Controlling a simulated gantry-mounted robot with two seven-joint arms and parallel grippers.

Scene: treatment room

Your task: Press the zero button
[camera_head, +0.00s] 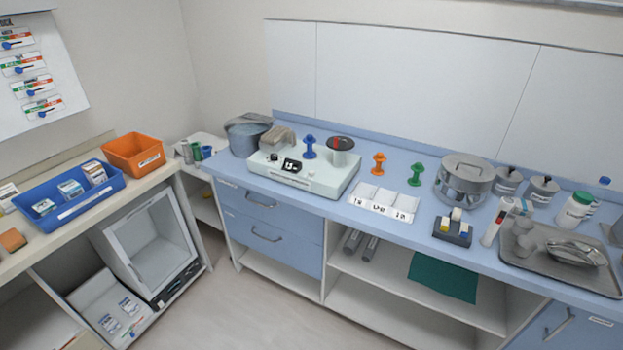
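A pale green-white device (323,184) with a small dark display (291,165) stands on the blue counter, left of the picture's middle. The display shows lit digits, too small to read surely. Small dark marks sit on its front panel beside the display; I cannot tell which is the zero button. A grey cup-like thing with a dark and red top (341,150) sits on the device's right side. A beige-grey object (278,138) is at its back left. Neither of my grippers is in view.
A grey pot (247,134) stands left of the device. Blue (310,148), orange (378,164) and green (416,174) spool-shaped pieces stand behind and to its right. A white three-part tray (385,211), a steel pot (464,185) and a metal tray (590,276) lie further right.

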